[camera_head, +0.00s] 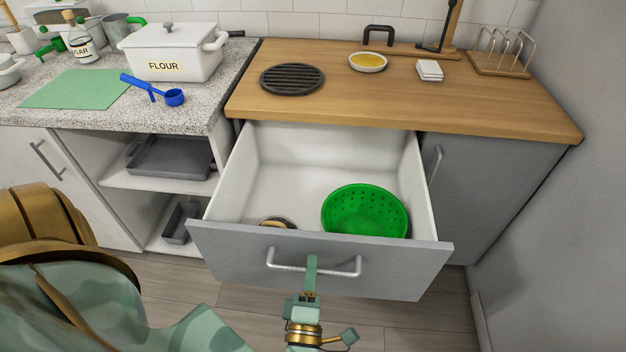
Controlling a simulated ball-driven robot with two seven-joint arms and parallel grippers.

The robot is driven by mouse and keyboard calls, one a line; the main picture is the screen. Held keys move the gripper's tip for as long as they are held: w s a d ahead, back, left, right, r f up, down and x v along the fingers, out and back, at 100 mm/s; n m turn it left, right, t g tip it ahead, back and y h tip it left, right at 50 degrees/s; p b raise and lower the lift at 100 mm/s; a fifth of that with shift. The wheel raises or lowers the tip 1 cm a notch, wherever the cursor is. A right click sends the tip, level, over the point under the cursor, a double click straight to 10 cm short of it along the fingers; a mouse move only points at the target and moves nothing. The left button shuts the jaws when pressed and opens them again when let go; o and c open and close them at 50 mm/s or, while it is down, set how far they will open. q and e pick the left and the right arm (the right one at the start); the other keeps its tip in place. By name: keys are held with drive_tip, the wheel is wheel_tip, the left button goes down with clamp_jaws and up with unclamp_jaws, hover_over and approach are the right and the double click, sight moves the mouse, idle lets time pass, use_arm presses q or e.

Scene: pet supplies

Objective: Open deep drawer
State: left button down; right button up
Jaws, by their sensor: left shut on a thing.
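The deep drawer (330,272) stands pulled well out of the cabinet below the wooden counter. Its front is grey and its inside is white. A green colander (365,210) and a small dark and tan item (277,223), partly hidden by the drawer front, lie inside. The silver bar handle (287,267) is on the drawer front. My left gripper (311,270) is shut on the handle near its middle. My right gripper is not in view.
A grey cabinet door (450,190) with its own handle is right of the drawer. Open shelves with grey baking pans (172,158) are on the left. Floor (395,320) shows before the drawer. A wall (560,230) bounds the right side.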

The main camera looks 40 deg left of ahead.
use_arm(q)
drive_tip(key=shift+s+d, duration=0.4)
drive_tip(key=shift+s, duration=0.25)
drive_tip(key=c, duration=1.5)
unclamp_jaws()
drive_tip(key=shift+c, duration=0.2)
